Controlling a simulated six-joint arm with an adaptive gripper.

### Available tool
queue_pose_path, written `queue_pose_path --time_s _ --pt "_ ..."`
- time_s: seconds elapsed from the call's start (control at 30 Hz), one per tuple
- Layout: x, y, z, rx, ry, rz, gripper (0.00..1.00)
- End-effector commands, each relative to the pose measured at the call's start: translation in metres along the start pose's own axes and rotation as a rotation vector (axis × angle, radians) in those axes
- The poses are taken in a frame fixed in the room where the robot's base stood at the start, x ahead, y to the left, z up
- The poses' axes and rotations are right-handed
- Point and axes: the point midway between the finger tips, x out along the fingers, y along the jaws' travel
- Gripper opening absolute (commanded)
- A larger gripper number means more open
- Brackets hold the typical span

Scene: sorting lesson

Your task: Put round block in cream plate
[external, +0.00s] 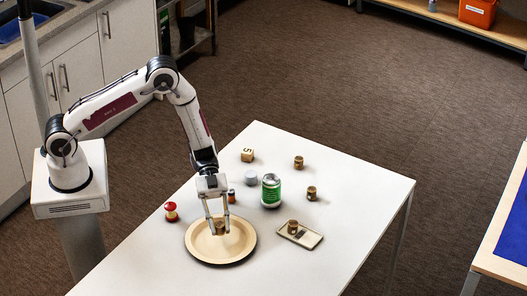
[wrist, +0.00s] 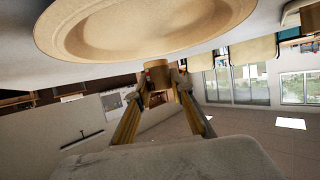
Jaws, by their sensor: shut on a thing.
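My gripper (external: 219,230) points down over the cream plate (external: 191,250) and is shut on a small brown round block (external: 220,226). In the wrist view the block (wrist: 157,72) sits between the two fingertips (wrist: 160,92). The plate (wrist: 70,45) fills the top of that view, very near the block. The block is over the inside of the plate in the external view. I cannot tell whether it touches the plate's surface.
A green can (external: 271,191) and a grey round object (external: 251,178) stand behind the plate. A red-topped piece (external: 171,212) is to its left. A small tray (external: 311,241) with a brown block (external: 293,226) is to its right. The table's right side is clear.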

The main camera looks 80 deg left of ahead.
Motion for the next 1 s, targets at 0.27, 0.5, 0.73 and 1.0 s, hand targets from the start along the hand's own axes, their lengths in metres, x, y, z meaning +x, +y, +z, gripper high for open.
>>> queue_pose_path --time_s 0.27,0.5,0.73,1.0 --pt "0.009 0.000 0.021 -0.003 0.000 0.000 0.09" --pt "0.013 0.000 0.032 0.000 0.000 0.000 0.09" --pt "0.013 0.000 0.032 0.000 0.000 0.000 0.09" --pt "0.015 0.000 0.035 0.000 0.000 0.000 0.32"
